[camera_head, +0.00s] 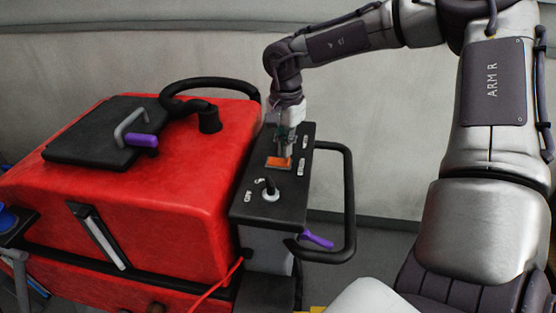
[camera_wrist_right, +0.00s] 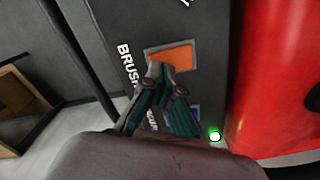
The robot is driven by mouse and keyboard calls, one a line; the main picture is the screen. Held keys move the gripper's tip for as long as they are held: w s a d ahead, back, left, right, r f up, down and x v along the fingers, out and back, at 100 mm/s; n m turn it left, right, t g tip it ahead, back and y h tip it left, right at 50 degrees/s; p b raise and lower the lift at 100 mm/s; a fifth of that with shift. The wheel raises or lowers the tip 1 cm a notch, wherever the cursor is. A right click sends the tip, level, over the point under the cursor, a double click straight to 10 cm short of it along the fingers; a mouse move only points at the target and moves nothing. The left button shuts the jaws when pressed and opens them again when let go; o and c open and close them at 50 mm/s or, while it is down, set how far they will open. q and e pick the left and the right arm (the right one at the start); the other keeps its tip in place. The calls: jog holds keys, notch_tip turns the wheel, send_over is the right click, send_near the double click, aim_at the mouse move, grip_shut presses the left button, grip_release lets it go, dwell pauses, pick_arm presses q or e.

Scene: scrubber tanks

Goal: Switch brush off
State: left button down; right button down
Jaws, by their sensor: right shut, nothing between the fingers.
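The black control panel (camera_head: 240,207) stands at the right end of the red scrubber machine (camera_head: 190,190). An orange rocker switch (camera_head: 278,163) lies on its top; it also shows in the right wrist view (camera_wrist_right: 178,55), beside a white "BRUSH" label (camera_wrist_right: 127,65). My right gripper (camera_head: 284,153) points down at the orange switch. Its fingers are shut and empty, with the tips (camera_wrist_right: 164,72) overlapping the switch's edge in the wrist view. I cannot tell whether they touch it. A blue switch (camera_wrist_right: 195,112) is partly hidden behind the fingers. My left gripper is not in view.
A green lit lamp (camera_wrist_right: 215,135) sits near the blue switch. A dark lever knob (camera_head: 268,185) stands on the near part of the panel. A black handle loop (camera_head: 349,200) with a purple lever (camera_head: 317,240) sticks out to the right. A black hose (camera_head: 215,83) curves over the machine.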

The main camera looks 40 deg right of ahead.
aim_at(285, 160)
jog(key=shift+f+b, duration=0.85)
jog(key=shift+f, duration=0.1)
jog(key=shift+r, duration=0.1)
jog(key=shift+r+p, duration=1.85)
jog(key=shift+r, duration=1.65)
jog(key=shift+f, duration=0.1)
